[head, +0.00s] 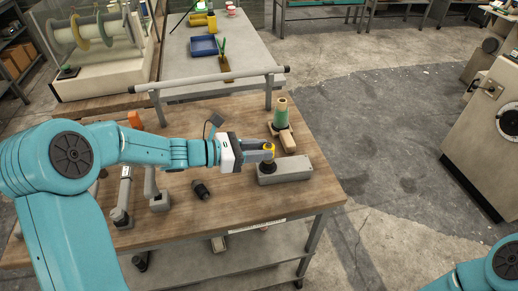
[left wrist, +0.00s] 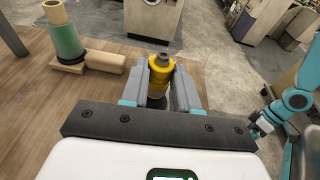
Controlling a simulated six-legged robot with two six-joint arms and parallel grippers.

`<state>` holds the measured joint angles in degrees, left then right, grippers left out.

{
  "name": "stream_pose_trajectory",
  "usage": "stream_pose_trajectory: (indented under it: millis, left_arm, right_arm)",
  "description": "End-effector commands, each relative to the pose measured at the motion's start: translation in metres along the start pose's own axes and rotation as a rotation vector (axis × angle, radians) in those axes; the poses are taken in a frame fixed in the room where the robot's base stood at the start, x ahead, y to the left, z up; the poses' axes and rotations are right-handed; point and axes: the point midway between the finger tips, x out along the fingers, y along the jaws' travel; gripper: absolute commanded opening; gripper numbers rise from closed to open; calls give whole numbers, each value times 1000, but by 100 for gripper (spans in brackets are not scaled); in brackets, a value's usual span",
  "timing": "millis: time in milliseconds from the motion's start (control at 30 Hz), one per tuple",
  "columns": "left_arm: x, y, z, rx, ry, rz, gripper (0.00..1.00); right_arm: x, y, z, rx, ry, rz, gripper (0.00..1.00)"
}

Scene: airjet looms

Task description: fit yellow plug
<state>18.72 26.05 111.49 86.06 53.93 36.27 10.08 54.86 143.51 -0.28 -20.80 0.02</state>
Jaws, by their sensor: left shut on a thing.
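The yellow plug (left wrist: 160,72) is held between the two fingers of my left gripper (left wrist: 161,88) in the left wrist view. It stands about upright, with a grey tip on top and a dark part below. In the head view the yellow plug (head: 268,147) shows at the end of my left gripper (head: 266,155), right over the grey box (head: 290,170) on the bench. A black round part sits below the plug at the box's left end. I cannot tell whether the plug touches it. In the left wrist view, my right gripper (left wrist: 262,125) shows at the right, its fingers too small to judge.
A green-wound cone (head: 281,115) on a wooden holder stands behind the box. A black plug-like part (head: 201,189) lies on the wooden bench (head: 240,205) in front of my gripper. A grey rail (head: 210,80) runs along the back. Grey fittings stand at the left.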

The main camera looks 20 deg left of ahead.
Motion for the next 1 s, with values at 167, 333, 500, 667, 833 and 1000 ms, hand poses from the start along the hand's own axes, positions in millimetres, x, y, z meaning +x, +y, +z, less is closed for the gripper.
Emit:
stream_pose_trajectory:
  millis: [167,333,500,667,833,1000]
  left_arm:
    - [1,0,-4,0,0,0,0]
    - [2,0,-8,0,0,0,0]
    - [2,0,-8,0,0,0,59]
    - [2,0,-8,0,0,0,59]
    - [2,0,-8,0,0,0,59]
    - [-4,1,-8,0,-1,2,59]
  right_arm:
    - [4,1,0,0,0,0,98]
    - [7,2,0,0,0,0,98]
    - [7,2,0,0,0,0,98]
    - [7,2,0,0,0,0,98]
    - [7,2,0,0,0,0,98]
    - [7,3,0,0,0,0,98]
